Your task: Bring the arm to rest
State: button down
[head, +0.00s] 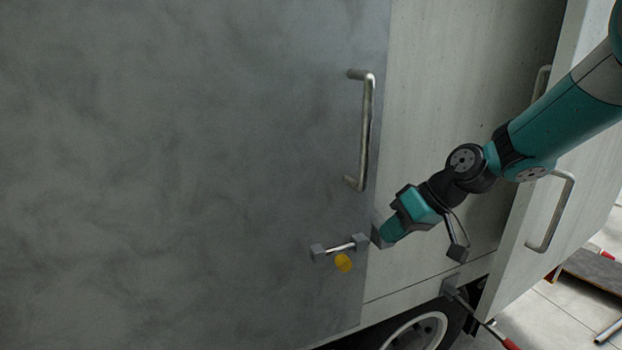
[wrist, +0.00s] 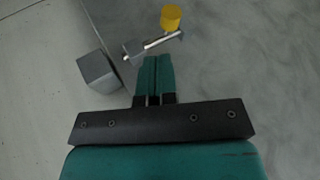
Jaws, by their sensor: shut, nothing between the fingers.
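My gripper (head: 383,238) is at the lower right edge of the large grey door panel (head: 200,150) in the head view. In the wrist view its two teal fingers (wrist: 154,62) are together with nothing between them. A small latch with a metal bar (head: 340,248) and grey end blocks sits on the panel just left of the fingertips. A yellow round piece (head: 343,262) sits beside the bar. The latch bar (wrist: 160,41) and yellow piece (wrist: 171,17) lie just beyond the fingers in the wrist view. I cannot tell whether the fingers touch the latch.
A tall metal handle (head: 366,130) stands out from the grey panel above my gripper. An open door with a handle (head: 562,212) is at the right, close to my arm. A grey block (wrist: 98,72) is left of the fingers. A wheel (head: 417,333) is below.

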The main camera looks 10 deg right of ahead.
jog(key=s+a+f+n+g+h+b, duration=0.1)
jog(key=s+a+b, duration=0.2)
jog(key=s, duration=1)
jog(key=s+a+f+n+g+h+b, duration=0.1)
jog(key=s+a+b, duration=0.3)
jog(key=s, duration=0.9)
jog(key=shift+s+f+g+h+b, duration=0.25)
jog(key=shift+f+g+h+b, duration=0.3)
jog(key=shift+b, duration=0.5)
